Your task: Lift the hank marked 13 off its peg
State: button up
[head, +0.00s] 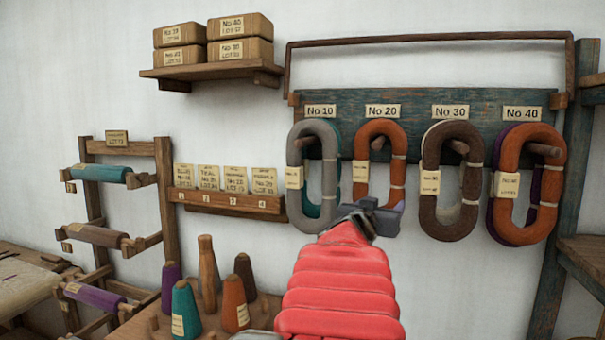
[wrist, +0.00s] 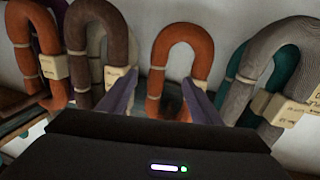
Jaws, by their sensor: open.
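Hanks hang from pegs on a blue-green board (head: 420,100). A grey hank (head: 329,165) with a teal one behind it is under No 10, and an orange hank (head: 396,165) is under No 20. Brown and pale hanks (head: 430,170) are under No 30, and orange and purple hanks (head: 557,180) under No 40. Their small tags are too blurred to read, so I cannot tell which is 13. My gripper (head: 376,208) is open and empty just below the No 20 hank. In the wrist view its fingers (wrist: 161,82) stand either side of the orange hank (wrist: 182,45).
A shelf of boxes (head: 213,73) and a card rack (head: 228,203) are on the wall at left. Yarn cones (head: 185,310) stand on a bench below. A wooden bar (head: 430,38) runs above the board. A post (head: 570,190) stands at right.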

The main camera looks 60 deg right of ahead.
aim_at(395, 194)
jog(key=shift+w+d, duration=0.1)
jog(key=shift+d, duration=4.05)
jog(key=shift+d+f, duration=0.15)
jog(key=shift+d, duration=0.8)
jog(key=shift+d+f, duration=0.1)
jog(key=shift+d, duration=1.55)
jog(key=shift+c, duration=0.7)
jog(key=shift+r, duration=0.1)
jog(key=c, duration=1.1)
